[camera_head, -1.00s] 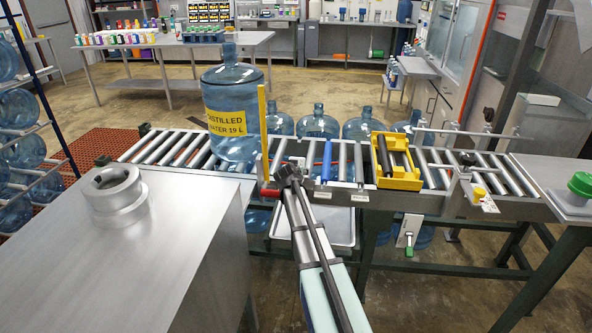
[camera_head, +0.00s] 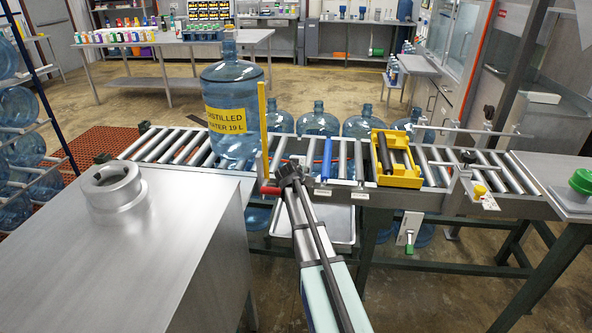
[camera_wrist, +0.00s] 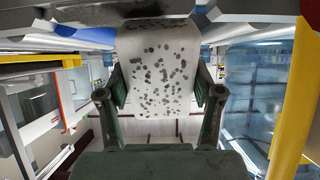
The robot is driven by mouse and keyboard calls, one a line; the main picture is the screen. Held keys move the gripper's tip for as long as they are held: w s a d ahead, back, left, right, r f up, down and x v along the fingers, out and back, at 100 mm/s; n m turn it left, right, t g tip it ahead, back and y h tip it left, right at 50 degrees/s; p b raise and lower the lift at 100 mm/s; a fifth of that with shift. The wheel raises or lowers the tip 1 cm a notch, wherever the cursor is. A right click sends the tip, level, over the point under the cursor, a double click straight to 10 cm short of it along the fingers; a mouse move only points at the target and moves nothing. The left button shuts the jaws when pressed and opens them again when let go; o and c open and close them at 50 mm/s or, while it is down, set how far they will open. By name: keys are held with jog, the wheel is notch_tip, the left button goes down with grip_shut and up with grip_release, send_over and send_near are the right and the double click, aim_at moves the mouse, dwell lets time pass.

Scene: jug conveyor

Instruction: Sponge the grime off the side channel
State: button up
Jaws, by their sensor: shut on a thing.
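My gripper (camera_head: 290,174) is at the near side of the roller conveyor, beside the yellow post and a red part. In the wrist view its two dark green finger pads (camera_wrist: 160,80) are closed on a pale, dark-spotted block that looks like the sponge (camera_wrist: 158,75). The sponge's far end reaches a grey metal strip (camera_wrist: 240,30) across the top; whether they touch I cannot tell. The conveyor's near side channel (camera_head: 350,190) is a grey rail running left to right. I cannot make out grime on it; my gripper hides part of it.
A large blue water jug (camera_head: 232,110) stands on the rollers just left of the yellow post (camera_head: 262,130). A blue roller (camera_head: 326,160) and a yellow frame (camera_head: 398,160) lie to the right. A steel cabinet (camera_head: 160,260) fills the near left.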

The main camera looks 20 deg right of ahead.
jog(key=shift+s+d, duration=0.45)
jog(key=shift+d, duration=0.25)
jog(key=shift+s+d, duration=0.45)
jog(key=shift+d, duration=0.25)
jog(key=shift+s+d+f, duration=0.1)
jog(key=shift+s+d, duration=0.4)
jog(key=shift+d, duration=0.2)
jog(key=shift+s+d, duration=0.5)
jog(key=shift+d, duration=0.15)
jog(key=shift+d+b, duration=0.1)
jog(key=shift+b, duration=0.3)
jog(key=shift+w+a+b, duration=0.5)
jog(key=shift+a+b, duration=0.2)
jog(key=shift+b, duration=0.05)
jog(key=shift+w+a+b, duration=0.6)
jog(key=shift+a, duration=0.25)
jog(key=shift+w+a+b, duration=0.75)
jog(key=shift+a+b, duration=0.3)
jog(key=shift+a, duration=0.05)
jog(key=shift+w+a, duration=0.15)
jog(key=shift+a, duration=0.2)
